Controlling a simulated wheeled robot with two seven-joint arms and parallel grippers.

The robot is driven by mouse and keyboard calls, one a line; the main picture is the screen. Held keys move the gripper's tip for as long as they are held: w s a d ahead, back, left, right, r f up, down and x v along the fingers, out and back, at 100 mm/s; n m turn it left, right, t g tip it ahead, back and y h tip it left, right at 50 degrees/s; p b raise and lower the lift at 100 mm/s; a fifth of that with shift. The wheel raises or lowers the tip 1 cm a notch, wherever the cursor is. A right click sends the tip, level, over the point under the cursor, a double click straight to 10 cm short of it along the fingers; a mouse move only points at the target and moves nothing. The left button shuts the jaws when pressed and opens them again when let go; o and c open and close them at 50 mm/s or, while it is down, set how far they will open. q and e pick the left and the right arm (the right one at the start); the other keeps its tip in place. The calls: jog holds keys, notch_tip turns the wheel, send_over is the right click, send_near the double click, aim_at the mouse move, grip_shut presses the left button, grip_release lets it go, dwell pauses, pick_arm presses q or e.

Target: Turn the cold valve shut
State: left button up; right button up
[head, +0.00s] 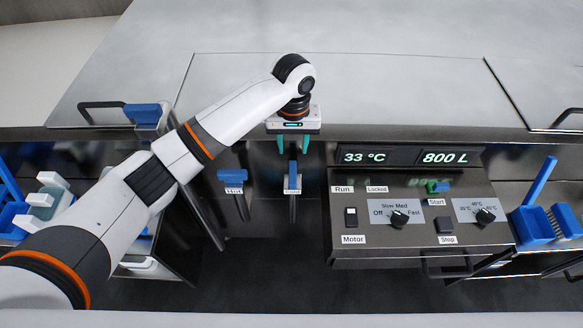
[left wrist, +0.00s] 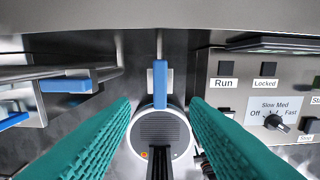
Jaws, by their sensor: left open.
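The cold valve has a blue lever (head: 292,173) above a small plate labelled Cold (head: 292,191), on a pipe below the vat's front edge. The lever lies in line with its pipe, pointing toward and away from me. My left gripper (head: 293,152) is open just above and beyond it, with teal fingers pointing down. In the left wrist view, the blue lever (left wrist: 160,80) shows in the gap between the two fingertips, apart from both. My right gripper is not in view.
The hot valve (head: 232,178) is close on the left, its blue lever crosswise. A control panel (head: 400,243) with knobs and displays reading 33 °C and 800 L stands close on the right. The steel vat lid (head: 340,85) lies behind. Blue brushes (head: 540,200) are far right.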

aim_at(293, 172)
pick_arm(q)
notch_tip(293, 172, down, 11)
jog(key=shift+r+p, duration=0.1)
jog(key=shift+p, duration=0.2)
jog(key=shift+c, duration=0.5)
grip_shut()
